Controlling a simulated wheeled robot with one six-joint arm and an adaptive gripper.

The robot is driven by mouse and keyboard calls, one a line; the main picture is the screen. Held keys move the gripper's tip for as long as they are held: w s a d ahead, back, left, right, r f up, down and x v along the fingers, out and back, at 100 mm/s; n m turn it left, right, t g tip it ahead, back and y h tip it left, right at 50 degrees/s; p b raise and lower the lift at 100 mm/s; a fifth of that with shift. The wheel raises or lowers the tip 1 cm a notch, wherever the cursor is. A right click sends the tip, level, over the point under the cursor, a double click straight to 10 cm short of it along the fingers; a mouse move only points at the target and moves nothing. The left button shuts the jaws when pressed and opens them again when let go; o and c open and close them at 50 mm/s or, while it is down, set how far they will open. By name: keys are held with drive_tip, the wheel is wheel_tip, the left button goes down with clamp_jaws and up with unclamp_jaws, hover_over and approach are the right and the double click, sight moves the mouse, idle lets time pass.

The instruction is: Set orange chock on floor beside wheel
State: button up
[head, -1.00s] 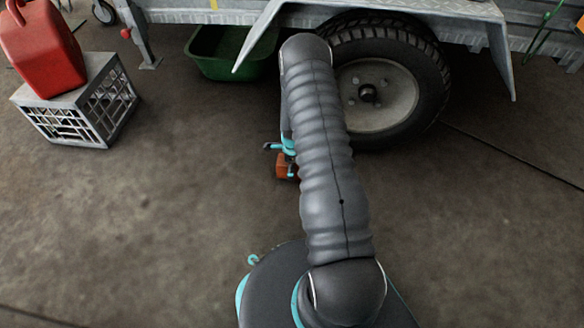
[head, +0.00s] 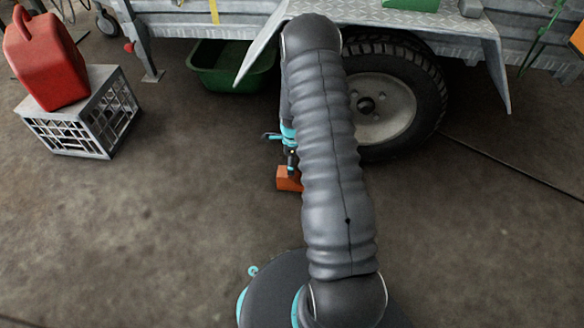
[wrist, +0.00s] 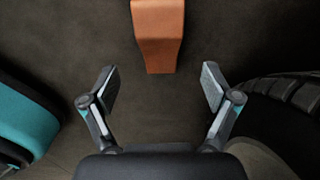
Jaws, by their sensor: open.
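The orange chock (head: 287,180) is on the concrete floor, left of and nearer to me than the trailer wheel (head: 398,100); my arm hides part of it in the head view. In the wrist view the chock (wrist: 158,38) lies at the top, ahead of the fingertips, with a gap of floor between. My gripper (wrist: 160,88) is open and empty, its two fingers spread apart. The wheel's tyre (wrist: 290,95) shows at the right of the wrist view, apart from the chock. In the head view my arm mostly hides the gripper.
A green tub (head: 232,72) is on the floor under the trailer (head: 400,14). A grey crate (head: 65,132) bearing a red fuel can (head: 45,58) stands at the left. The floor (head: 150,230) at front left and right of the wheel is clear.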

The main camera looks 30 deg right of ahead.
drive_tip(key=s+a+r+n+t, duration=0.1)
drive_tip(key=s+a+r+n, duration=0.2)
drive_tip(key=r, duration=0.8)
drive_tip(key=s+a+r+n+t, duration=0.1)
drive_tip(key=a+r+n, duration=0.3)
drive_tip(key=r, duration=0.7)
drive_tip(key=s+a+r+n+t, duration=0.15)
drive_tip(key=r+n, duration=0.35)
drive_tip(key=r, duration=0.5)
drive_tip(key=s+a+r+n, duration=0.2)
drive_tip(key=s+r+n, duration=0.2)
drive_tip(key=s, duration=0.3)
drive_tip(key=s+a+r+n+t, duration=0.1)
drive_tip(key=s+a+r+n, duration=0.2)
drive_tip(key=s, duration=0.5)
drive_tip(key=s+a+r+n+t, duration=0.1)
drive_tip(key=s+a+r+n, duration=0.2)
drive_tip(key=s+r+n, duration=0.2)
drive_tip(key=s+r, duration=0.1)
drive_tip(key=s, duration=0.1)
drive_tip(key=shift+s+a+n, duration=0.15)
drive_tip(key=shift+s+n, duration=0.2)
drive_tip(key=shift+n, duration=0.05)
